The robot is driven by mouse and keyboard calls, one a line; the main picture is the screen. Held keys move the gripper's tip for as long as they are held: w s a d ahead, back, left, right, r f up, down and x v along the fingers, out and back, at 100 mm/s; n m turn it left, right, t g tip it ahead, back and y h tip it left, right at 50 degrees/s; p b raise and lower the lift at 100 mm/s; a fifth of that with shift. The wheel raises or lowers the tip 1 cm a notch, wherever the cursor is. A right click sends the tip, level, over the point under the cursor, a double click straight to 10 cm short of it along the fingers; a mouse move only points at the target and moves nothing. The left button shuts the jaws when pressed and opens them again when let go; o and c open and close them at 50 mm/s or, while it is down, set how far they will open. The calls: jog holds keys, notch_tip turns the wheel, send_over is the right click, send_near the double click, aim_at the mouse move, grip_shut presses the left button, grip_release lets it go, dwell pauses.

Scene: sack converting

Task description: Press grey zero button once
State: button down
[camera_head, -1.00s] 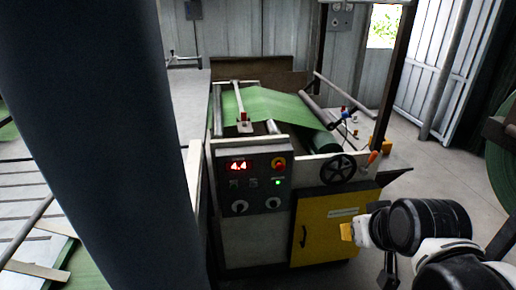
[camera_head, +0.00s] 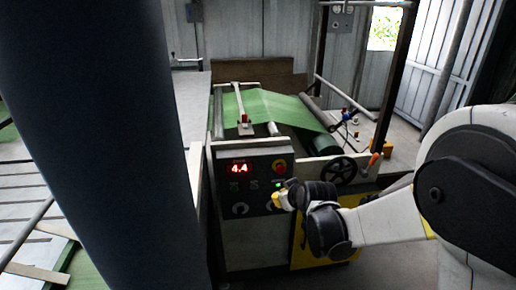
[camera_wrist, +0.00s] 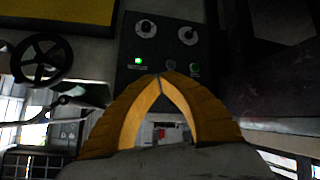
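The control panel (camera_head: 250,196) on the machine front carries a red 4.4 display (camera_head: 240,168), a lit green lamp (camera_head: 279,184) and two small dark buttons, one at left (camera_head: 233,185) and one in the middle (camera_head: 254,184). Their labels are unreadable, so I cannot tell which is the grey zero button. In the wrist view the panel appears upside down, with the green lamp (camera_wrist: 138,61) left of the two buttons. My gripper (camera_wrist: 160,76) has its yellow fingertips together and empty, just below the middle button (camera_wrist: 170,65) in that view. Contact is not visible. My gripper (camera_head: 274,200) covers the panel's lower right edge in the head view.
A red stop button (camera_head: 280,166) sits at the panel's upper right, and knobs (camera_head: 240,209) below. A black handwheel (camera_head: 339,171) stands right of the panel. Green sheet (camera_head: 270,106) runs over the machine. A dark column blocks the head view's left.

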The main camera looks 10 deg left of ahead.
aim_at(254, 188)
jog(key=w+a+f+n+y, duration=0.1)
jog(key=w+a+f+n, duration=0.1)
jog(key=a+f, duration=0.6)
notch_tip(254, 188, down, 4)
jog(key=shift+w+f+n+t, duration=0.1)
jog(key=shift+w+n+t, duration=0.2)
jog(key=shift+w, duration=0.6)
jog(key=shift+w+a, duration=0.1)
jog(key=shift+w+a, duration=0.35)
jog(key=shift+w, duration=1.05)
jog(key=shift+w+a, duration=0.4)
jog(key=shift+w, duration=0.95)
jog(key=shift+w+a, duration=0.35)
jog(key=shift+w, duration=1.05)
jog(key=shift+w, duration=0.1)
jog(key=shift+w+a+f, duration=0.2)
jog(key=shift+w+f, duration=0.05)
jog(key=shift+w, duration=0.25)
